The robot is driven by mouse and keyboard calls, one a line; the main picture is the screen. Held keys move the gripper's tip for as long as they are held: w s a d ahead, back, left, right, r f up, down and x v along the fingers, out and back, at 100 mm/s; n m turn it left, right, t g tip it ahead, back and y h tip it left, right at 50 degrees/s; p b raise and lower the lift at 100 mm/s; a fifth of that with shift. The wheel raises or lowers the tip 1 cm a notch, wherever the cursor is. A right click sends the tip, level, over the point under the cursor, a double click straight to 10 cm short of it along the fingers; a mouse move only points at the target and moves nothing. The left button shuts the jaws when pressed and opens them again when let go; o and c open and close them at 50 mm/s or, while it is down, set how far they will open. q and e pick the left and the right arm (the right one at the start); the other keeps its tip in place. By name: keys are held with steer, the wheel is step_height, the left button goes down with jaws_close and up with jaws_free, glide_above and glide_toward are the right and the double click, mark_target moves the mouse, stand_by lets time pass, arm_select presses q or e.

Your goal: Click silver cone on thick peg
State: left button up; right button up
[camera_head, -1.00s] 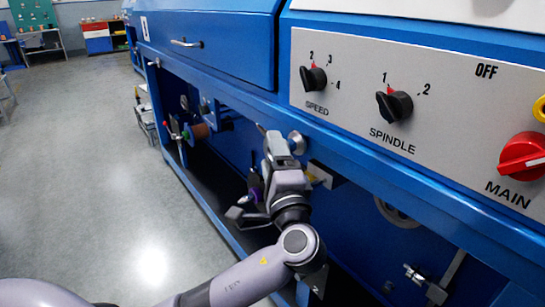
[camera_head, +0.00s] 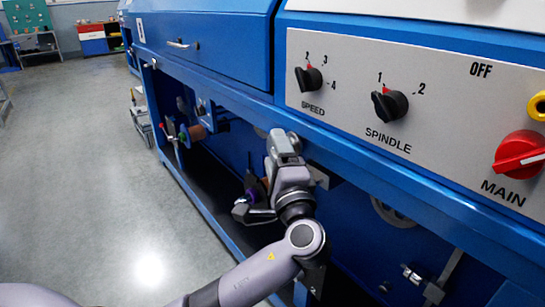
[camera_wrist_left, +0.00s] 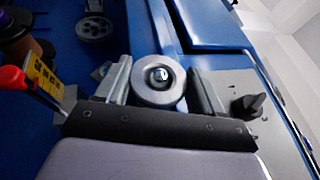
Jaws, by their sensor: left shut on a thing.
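The silver cone (camera_wrist_left: 146,96) shows in the left wrist view as a round grey piece with a dark ring and a shiny round centre. My left gripper (camera_wrist_left: 158,84) is shut on it, one finger on each side. In the head view my left gripper (camera_head: 284,140) is up against the blue machine, below the control panel; the cone is mostly hidden there by the fingers. I cannot clearly make out the thick peg; the shiny centre may be its end. My right gripper is not in view.
The machine's blue rail (camera_head: 345,158) runs just above my gripper. The grey panel (camera_head: 345,115) with black knobs is to the upper right. A brown spool (camera_head: 197,132) and a red-tipped lever (camera_wrist_left: 14,78) are to the left. Open floor (camera_head: 80,160) lies at the left.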

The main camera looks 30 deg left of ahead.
arm_select(q)
steer(key=shift+w+d, duration=0.25)
steer(key=shift+w, duration=0.3)
stand_by(0.8)
steer(key=o, duration=1.2)
steer(key=shift+o, duration=0.3)
steer(key=s+d+f+b, duration=0.2)
steer(key=s+d, duration=0.1)
steer(key=d, duration=0.5)
steer(key=shift+s+f, duration=0.15)
steer(key=shift+f, duration=0.05)
